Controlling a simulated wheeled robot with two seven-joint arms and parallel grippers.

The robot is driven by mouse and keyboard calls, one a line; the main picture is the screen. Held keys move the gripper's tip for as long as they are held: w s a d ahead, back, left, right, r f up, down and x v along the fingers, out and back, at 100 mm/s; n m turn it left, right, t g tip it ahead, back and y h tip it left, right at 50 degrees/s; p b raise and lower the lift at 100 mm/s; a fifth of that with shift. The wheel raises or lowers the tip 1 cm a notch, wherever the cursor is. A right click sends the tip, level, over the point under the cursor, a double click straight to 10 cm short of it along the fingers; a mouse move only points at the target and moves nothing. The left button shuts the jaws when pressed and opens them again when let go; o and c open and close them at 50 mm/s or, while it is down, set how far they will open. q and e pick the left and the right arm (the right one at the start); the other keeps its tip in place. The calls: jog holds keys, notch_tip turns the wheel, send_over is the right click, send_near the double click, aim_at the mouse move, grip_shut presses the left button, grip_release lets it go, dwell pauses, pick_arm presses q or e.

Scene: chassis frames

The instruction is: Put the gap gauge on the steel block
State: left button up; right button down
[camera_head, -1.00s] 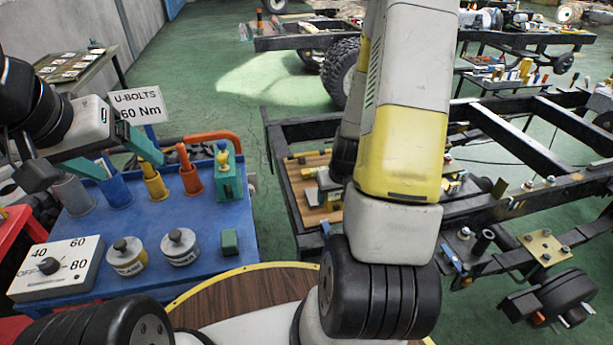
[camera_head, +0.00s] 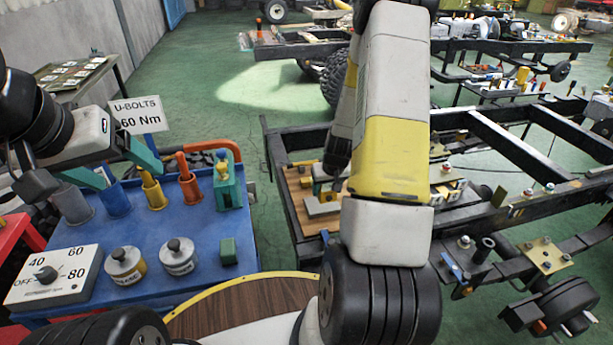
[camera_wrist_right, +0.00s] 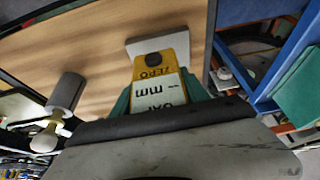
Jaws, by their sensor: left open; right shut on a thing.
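The gap gauge (camera_wrist_right: 158,80) is yellow with a white display and a dark round ZERO button. My right gripper (camera_wrist_right: 165,92) is shut on it, with teal fingers at both sides. In the head view the gauge (camera_head: 320,187) is small and partly hidden by my right arm. The steel block (camera_wrist_right: 158,45) is a flat grey block on a wooden board. It shows in the head view (camera_head: 321,207) just in front of the gauge. The gauge's end overlaps the block in the wrist view; contact cannot be told. My left gripper (camera_head: 120,165) is open and empty above the blue cart.
The blue cart (camera_head: 205,222) carries coloured cups, two weights and a dial box (camera_head: 52,275). A grey cylinder (camera_wrist_right: 66,92) stands on the wooden board (camera_wrist_right: 100,60) near the gripper. The black chassis frame (camera_head: 480,125) surrounds the board.

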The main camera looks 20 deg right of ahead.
jog(key=shift+w+a+f, duration=0.1)
jog(key=shift+w+a, duration=0.05)
jog(key=shift+w, duration=1)
jog(key=shift+w+a+f, duration=0.1)
jog(key=shift+w+f, duration=0.1)
jog(key=shift+w, duration=0.1)
jog(key=shift+f, duration=1.55)
jog(key=shift+f, duration=0.1)
jog(key=c, duration=0.6)
grip_release()
